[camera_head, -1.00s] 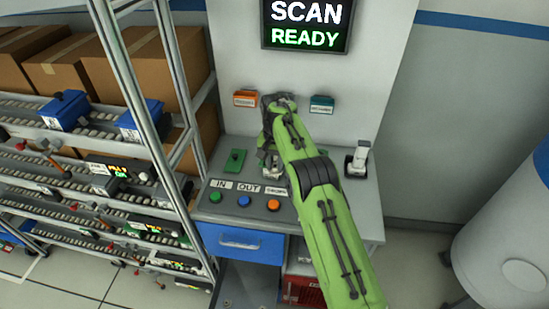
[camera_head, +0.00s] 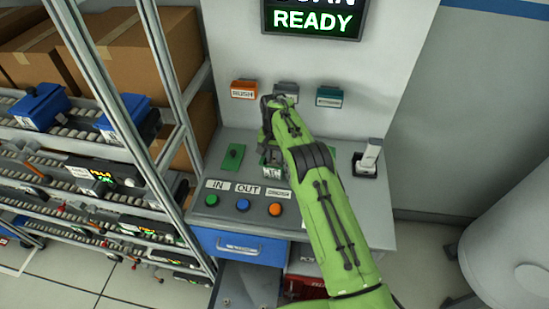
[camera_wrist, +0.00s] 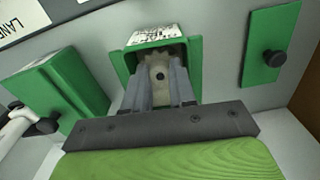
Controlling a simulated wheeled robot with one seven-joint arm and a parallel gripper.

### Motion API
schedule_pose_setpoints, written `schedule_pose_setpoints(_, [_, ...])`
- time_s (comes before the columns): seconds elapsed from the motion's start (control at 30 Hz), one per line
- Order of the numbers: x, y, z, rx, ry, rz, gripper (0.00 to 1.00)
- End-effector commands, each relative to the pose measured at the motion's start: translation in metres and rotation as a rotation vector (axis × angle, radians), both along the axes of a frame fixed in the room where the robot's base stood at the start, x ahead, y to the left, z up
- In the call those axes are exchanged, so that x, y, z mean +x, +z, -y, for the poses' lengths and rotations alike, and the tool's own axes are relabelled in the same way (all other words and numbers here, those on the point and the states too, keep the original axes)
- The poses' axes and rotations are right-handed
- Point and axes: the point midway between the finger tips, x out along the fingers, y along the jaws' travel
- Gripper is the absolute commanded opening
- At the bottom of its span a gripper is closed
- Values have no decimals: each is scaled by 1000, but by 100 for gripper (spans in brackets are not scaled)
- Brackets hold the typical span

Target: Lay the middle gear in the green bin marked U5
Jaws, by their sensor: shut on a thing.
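My gripper (camera_wrist: 160,92) points down over the grey console, and its fingers are shut on a toothed metal gear (camera_wrist: 158,70). The gear is at the mouth of a green bin (camera_wrist: 193,72), between its side walls. Whether it touches the bin floor I cannot tell. The bin has a white label whose text I cannot read. A second green box (camera_wrist: 62,92) stands to the left in the wrist view. In the head view my gripper (camera_head: 270,148) is mostly hidden behind my green arm, with part of the labelled bin (camera_head: 272,171) showing below it.
A green plate with a black knob (camera_head: 232,157) lies left of the bin, and a white handheld device (camera_head: 369,160) stands right. Green, blue and orange buttons (camera_head: 243,205) line the front. Small bins hang on the back wall. Roller racks (camera_head: 60,128) stand at left.

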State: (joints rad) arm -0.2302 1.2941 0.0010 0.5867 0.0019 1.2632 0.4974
Motion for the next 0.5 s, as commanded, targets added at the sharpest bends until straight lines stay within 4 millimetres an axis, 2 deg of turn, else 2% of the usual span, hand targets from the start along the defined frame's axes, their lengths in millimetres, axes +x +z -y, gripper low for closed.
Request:
schedule_pose_setpoints(0.1, [0, -9, 0, 0, -1, 2, 0])
schedule_pose_setpoints(0.43, [0, -14, 0, 0, -1, 2, 0])
schedule_pose_setpoints(0.47, [0, -13, 0, 0, -1, 2, 30])
schedule_pose_setpoints(0.5, [0, -12, 0, 0, -1, 2, 36])
